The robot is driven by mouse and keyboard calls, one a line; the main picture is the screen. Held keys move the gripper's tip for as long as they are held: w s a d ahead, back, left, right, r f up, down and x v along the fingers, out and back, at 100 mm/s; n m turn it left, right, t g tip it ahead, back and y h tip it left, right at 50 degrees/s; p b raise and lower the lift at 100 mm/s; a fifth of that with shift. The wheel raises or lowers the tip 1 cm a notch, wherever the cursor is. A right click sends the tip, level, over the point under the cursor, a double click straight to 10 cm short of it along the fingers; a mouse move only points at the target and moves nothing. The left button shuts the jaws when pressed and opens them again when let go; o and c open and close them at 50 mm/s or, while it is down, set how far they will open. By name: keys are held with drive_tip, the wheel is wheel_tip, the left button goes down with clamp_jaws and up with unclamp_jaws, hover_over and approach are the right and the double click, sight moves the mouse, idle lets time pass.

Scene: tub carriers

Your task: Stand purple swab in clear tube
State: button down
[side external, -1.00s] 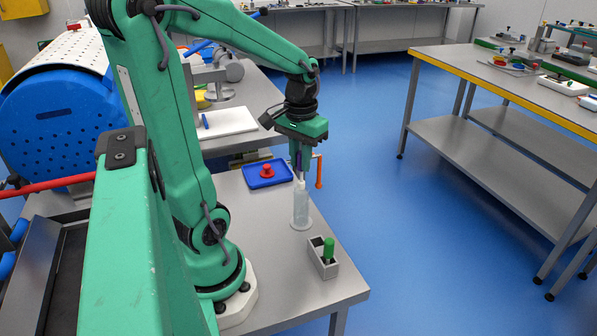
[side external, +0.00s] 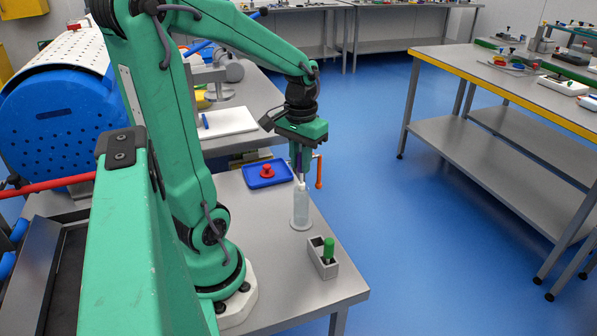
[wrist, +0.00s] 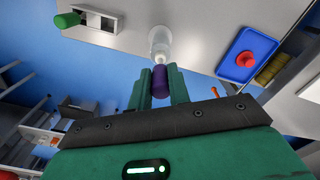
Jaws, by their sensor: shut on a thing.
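The clear tube (side external: 301,208) stands upright on a round foot near the right edge of the grey table. It also shows in the wrist view (wrist: 160,40). My gripper (side external: 300,172) is directly above the tube and shut on the purple swab (wrist: 160,83). The swab is held upright with its pale tip pointing down. In the side view the tip is at the tube's mouth; I cannot tell how far inside it is. The fingers partly hide the swab's purple handle in the side view.
A small grey two-hole block (side external: 323,258) holding a green-handled thing (side external: 329,249) stands in front of the tube. A blue tray (side external: 258,181) with a red knobbed piece (side external: 266,170) lies behind left. An orange handle (side external: 319,172) is close right of the gripper.

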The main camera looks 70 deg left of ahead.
sight(301, 174)
drive_tip(key=shift+f, duration=2.25)
idle(2.2)
drive_tip(key=c, duration=0.7)
unclamp_jaws()
drive_tip(key=shift+r, duration=0.15)
drive_tip(key=shift+r, duration=3.85)
drive_tip(key=shift+d+r, duration=0.1)
